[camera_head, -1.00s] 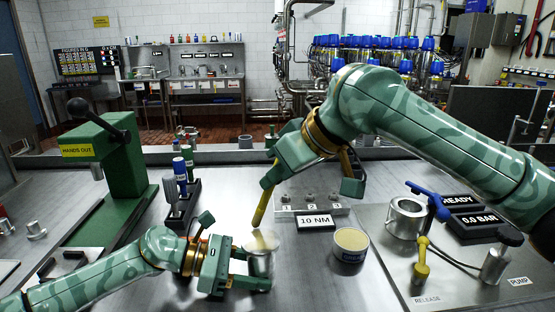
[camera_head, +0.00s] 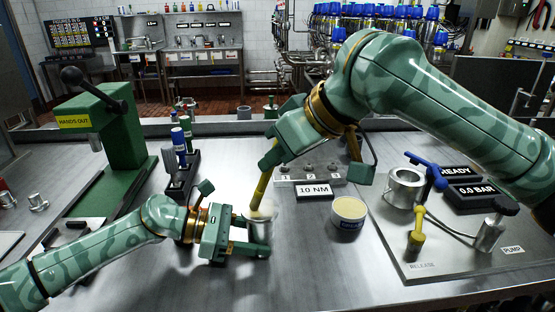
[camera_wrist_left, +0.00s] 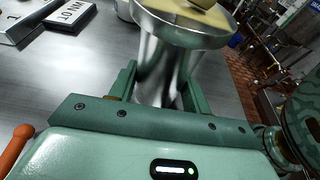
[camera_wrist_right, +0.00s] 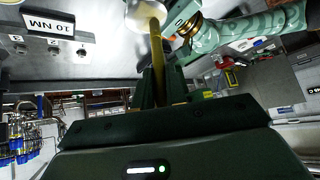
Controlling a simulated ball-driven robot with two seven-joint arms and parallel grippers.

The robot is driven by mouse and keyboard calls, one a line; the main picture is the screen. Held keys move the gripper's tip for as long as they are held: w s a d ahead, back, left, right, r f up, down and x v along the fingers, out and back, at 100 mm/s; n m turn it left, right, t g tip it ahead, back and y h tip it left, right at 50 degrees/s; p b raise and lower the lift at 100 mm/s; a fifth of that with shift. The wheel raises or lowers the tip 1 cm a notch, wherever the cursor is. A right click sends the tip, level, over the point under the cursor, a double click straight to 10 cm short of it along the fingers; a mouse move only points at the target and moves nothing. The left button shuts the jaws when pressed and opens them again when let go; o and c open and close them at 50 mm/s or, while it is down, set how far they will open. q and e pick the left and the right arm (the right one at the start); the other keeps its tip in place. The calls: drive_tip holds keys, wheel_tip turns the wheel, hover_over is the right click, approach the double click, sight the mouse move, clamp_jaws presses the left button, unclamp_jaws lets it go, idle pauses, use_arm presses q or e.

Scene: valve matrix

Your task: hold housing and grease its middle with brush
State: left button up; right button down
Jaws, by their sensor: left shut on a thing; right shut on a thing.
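The housing (camera_head: 260,229) is a shiny metal cylinder with a wider rim. It stands upright, and my left gripper (camera_head: 262,236) is shut around its body; the left wrist view shows the housing (camera_wrist_left: 165,60) between both fingers. My right gripper (camera_head: 270,157) is shut on the yellow brush (camera_head: 261,187), which points down, slightly tilted. The brush end is at the housing's open top, and the right wrist view shows the brush (camera_wrist_right: 156,50) reaching its pale middle. Whether the tip touches inside is hard to tell. A grease tub (camera_head: 348,214) with pale content stands to the right.
A green press (camera_head: 110,140) stands at the left, with a dark rack of bottles (camera_head: 181,175) beside it. A 10 NM sign (camera_head: 314,191) lies behind the tub. A pump plate (camera_head: 440,262) with a metal cylinder (camera_head: 404,188) is at the right. The front bench is clear.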

drive_tip(key=w+d+r, duration=0.1)
drive_tip(key=w+r, duration=0.2)
drive_tip(key=r, duration=0.5)
drive_tip(key=shift+w+d, duration=0.3)
drive_tip(key=shift+w, duration=0.1)
idle(1.9)
idle(0.7)
use_arm(q)
drive_tip(key=o, duration=0.8)
